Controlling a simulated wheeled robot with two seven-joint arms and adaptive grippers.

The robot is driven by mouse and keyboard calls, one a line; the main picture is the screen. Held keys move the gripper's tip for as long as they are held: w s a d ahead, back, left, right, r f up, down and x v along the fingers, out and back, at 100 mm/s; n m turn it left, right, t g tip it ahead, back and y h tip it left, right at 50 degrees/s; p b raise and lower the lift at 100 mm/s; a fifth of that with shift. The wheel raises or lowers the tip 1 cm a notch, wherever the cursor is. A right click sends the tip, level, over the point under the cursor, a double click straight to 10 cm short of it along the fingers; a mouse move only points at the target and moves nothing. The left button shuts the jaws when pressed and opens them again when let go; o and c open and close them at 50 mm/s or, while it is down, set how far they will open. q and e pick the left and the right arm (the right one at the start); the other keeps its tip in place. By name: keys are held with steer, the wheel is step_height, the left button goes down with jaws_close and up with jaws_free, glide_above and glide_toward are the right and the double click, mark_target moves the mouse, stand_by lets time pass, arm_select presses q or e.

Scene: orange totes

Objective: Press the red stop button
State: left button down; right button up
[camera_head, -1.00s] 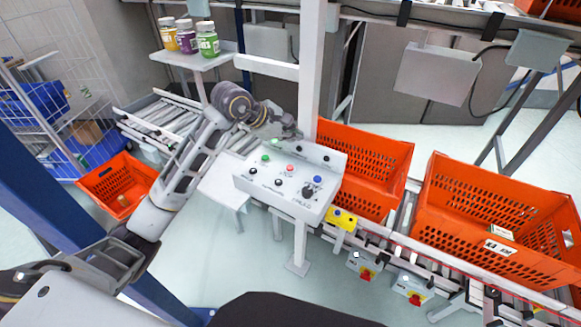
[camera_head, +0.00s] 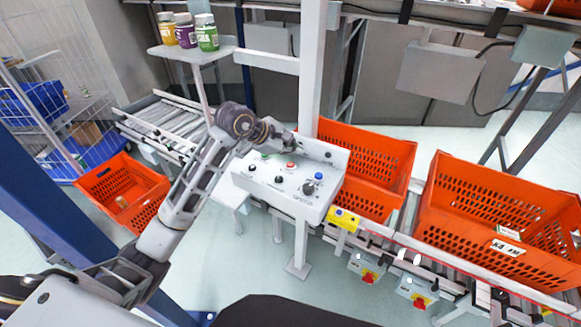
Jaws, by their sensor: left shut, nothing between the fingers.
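The red stop button (camera_head: 291,165) sits near the middle of the white control panel (camera_head: 262,184). Black knobs and a blue button (camera_head: 319,176) share the panel's top. My left arm comes in from the left. My left gripper (camera_head: 291,150) is shut and empty, just behind the red button as seen here. It looks close above the panel, and I cannot tell whether it touches. The arm partly covers the green buttons at the panel's back left. My right gripper does not show.
Orange totes (camera_head: 500,262) stand on the conveyor to the right, one right behind the panel (camera_head: 372,143). A yellow box (camera_head: 343,219) is at the panel's front right corner. A white post (camera_head: 312,70) rises behind the panel. Several jars (camera_head: 185,31) stand on a shelf.

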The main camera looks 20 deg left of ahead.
mark_target(290, 165)
arm_select(q)
steer(key=shift+f+b, duration=0.35)
steer(key=shift+f, duration=0.25)
steer(key=shift+a+f+b, duration=0.1)
steer(key=shift+f+b, duration=0.2)
steer(key=shift+f, duration=0.05)
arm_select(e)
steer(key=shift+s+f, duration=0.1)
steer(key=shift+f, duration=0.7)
arm_select(q)
steer(key=shift+f, duration=0.15)
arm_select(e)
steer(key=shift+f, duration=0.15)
arm_select(q)
steer(key=shift+f+b, duration=0.3)
steer(key=shift+b, duration=0.2)
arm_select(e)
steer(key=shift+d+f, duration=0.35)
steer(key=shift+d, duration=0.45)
